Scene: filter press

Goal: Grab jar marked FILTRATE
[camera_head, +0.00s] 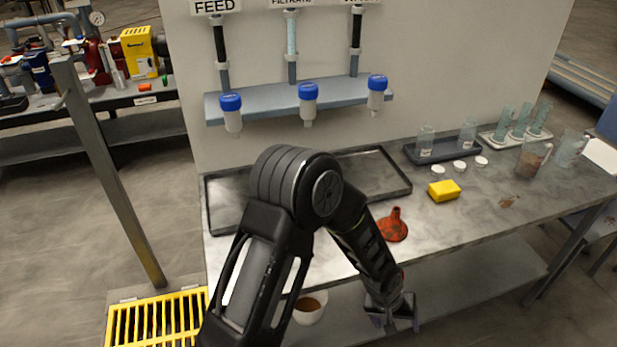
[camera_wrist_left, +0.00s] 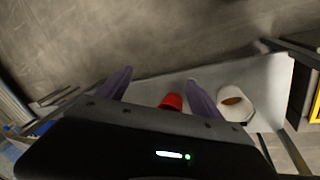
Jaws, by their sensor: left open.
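Two clear jars with pale labels, a left one (camera_head: 425,140) and a right one (camera_head: 467,134), stand in a dark tray (camera_head: 443,156) at the back of the bench; their lettering is too small to read. A sign reading FILTRATE (camera_head: 291,3) is on the wall panel above the middle blue-capped inverted bottle (camera_head: 308,100). My left gripper (camera_head: 392,322) is low at the bench's front edge, pointing down, far from the jars. In the left wrist view its two fingers (camera_wrist_left: 158,90) are apart, with nothing seen held. My right gripper is not in view.
A large black tray (camera_head: 408,190), an orange funnel (camera_head: 392,225), a yellow sponge (camera_head: 444,191) and several white lids (camera_head: 460,166) are on the bench. A white cup (camera_head: 309,312) is on the lower shelf; a red object (camera_wrist_left: 172,102) shows near the fingers. Glassware fills the back right.

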